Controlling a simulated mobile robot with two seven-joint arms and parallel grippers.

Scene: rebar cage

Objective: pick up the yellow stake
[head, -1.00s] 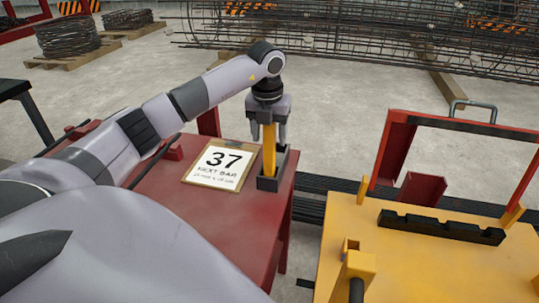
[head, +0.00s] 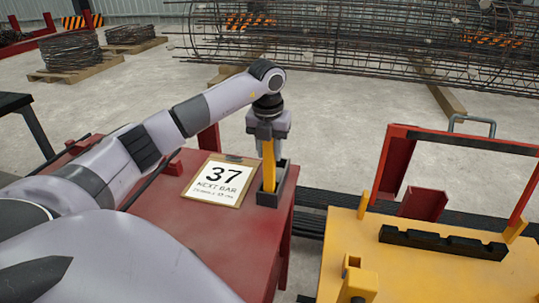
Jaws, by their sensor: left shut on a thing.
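The yellow stake (head: 268,167) stands upright, its foot in a dark square holder (head: 271,197) at the right edge of the red table (head: 190,245). My left gripper (head: 268,134) points down from above and is shut on the stake's upper part. The stake's top end is hidden by the gripper, and its foot by the holder's wall. My right gripper is not in view.
A clipboard card reading 37 (head: 219,180) lies just left of the holder.

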